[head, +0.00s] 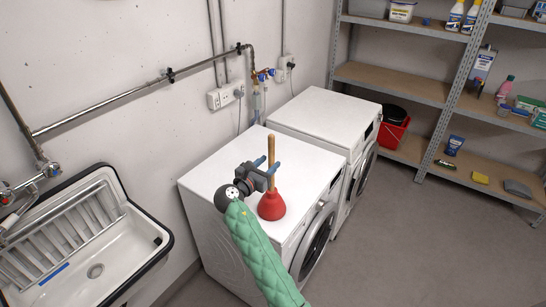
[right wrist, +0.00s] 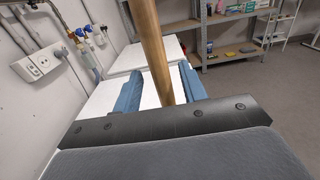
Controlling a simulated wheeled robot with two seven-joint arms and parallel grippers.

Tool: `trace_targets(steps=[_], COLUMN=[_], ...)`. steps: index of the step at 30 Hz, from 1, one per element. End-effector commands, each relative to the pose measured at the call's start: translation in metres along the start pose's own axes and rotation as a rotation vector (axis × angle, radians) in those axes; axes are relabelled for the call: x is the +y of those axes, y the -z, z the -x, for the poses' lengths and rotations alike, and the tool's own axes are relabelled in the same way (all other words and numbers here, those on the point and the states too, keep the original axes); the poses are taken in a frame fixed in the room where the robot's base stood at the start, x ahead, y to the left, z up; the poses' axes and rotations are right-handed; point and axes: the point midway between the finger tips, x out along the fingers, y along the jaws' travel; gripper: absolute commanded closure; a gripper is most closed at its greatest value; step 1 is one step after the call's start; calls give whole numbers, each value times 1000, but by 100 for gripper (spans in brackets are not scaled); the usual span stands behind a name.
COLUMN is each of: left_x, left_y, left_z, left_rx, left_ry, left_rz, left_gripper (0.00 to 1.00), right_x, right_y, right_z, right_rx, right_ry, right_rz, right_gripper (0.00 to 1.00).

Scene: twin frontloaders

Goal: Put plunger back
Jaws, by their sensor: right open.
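The plunger (head: 272,205) stands upright on its red rubber cup on top of the nearer white washing machine (head: 215,172), its wooden handle pointing up. My right gripper (head: 266,166) is open at the handle, with its blue fingers on either side of it. In the right wrist view the wooden handle (right wrist: 156,50) rises between the two blue fingers (right wrist: 158,92), with a gap visible beside it. The cup is hidden in the right wrist view. My left gripper is not in view.
A second white machine (head: 325,118) stands beside the first. A white sink (head: 75,245) is at the left. Metal shelves (head: 400,85) with bottles and a red bucket (head: 392,131) stand at the right. Pipes and sockets (head: 225,95) run along the wall. The grey floor (head: 430,240) is clear.

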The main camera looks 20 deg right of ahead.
Motion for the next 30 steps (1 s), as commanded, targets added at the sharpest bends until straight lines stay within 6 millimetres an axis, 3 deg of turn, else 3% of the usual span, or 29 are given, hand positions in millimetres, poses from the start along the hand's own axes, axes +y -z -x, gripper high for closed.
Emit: trace_targets(steps=[1,6,12,26,30], left_x=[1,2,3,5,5], left_y=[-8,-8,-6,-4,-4], left_z=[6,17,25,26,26], left_rx=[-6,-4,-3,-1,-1], left_ry=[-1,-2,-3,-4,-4], left_rz=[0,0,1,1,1], left_gripper=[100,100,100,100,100], right_x=[0,0,0,0,-1], right_y=[-4,-3,-2,2,22], right_z=[11,43,70,79,78], right_rx=[2,2,2,4,60], right_ry=[-1,-1,0,-5,-70], right_rz=[0,1,-1,-9,-121], right_gripper=[58,58,58,58,58])
